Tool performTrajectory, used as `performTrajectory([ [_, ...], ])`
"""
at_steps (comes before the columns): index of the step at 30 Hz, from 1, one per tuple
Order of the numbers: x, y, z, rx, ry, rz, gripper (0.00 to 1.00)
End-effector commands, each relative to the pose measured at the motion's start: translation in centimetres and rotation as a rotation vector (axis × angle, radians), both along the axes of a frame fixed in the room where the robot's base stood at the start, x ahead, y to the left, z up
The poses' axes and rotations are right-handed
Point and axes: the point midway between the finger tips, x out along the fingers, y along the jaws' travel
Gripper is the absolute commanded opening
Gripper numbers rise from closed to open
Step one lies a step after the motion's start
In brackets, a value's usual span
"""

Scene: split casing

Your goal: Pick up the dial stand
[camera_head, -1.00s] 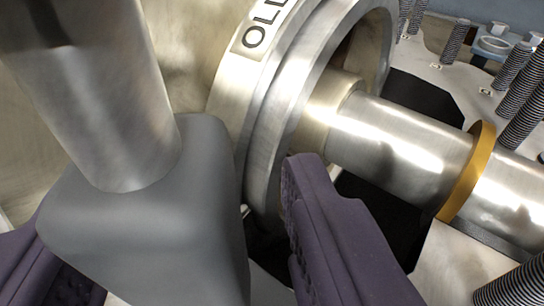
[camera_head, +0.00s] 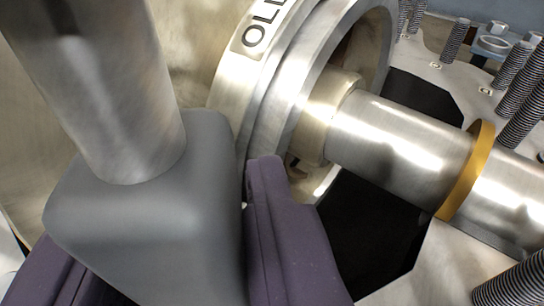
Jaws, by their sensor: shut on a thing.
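The dial stand shows as a grey block-shaped base (camera_head: 150,215) with a thick metal post (camera_head: 105,95) rising from it at the left of the view. My gripper (camera_head: 165,235) has purple fingers on both sides of the grey base, and it is shut on that base. The right finger lies against the base's right side. The left finger shows only partly at the lower left. The top of the post runs out of the picture, and the underside of the base is out of view.
Threaded studs (camera_head: 515,65) stand at the right. A dark opening (camera_head: 375,235) lies below the shaft.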

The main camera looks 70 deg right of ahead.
Motion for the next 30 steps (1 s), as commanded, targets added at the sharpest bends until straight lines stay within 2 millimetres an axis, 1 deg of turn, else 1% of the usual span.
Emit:
performTrajectory([
  [3,0.0,0.0,0.0,0.0,-0.001,0.0,0.0],
  [4,0.1,-0.1,0.4,-0.005,-0.007,0.001,0.0],
  [8,0.1,-0.1,0.7,-0.005,-0.007,0.001,0.0],
  [30,0.1,-0.1,7.9,-0.007,-0.006,0.0,0.0],
])
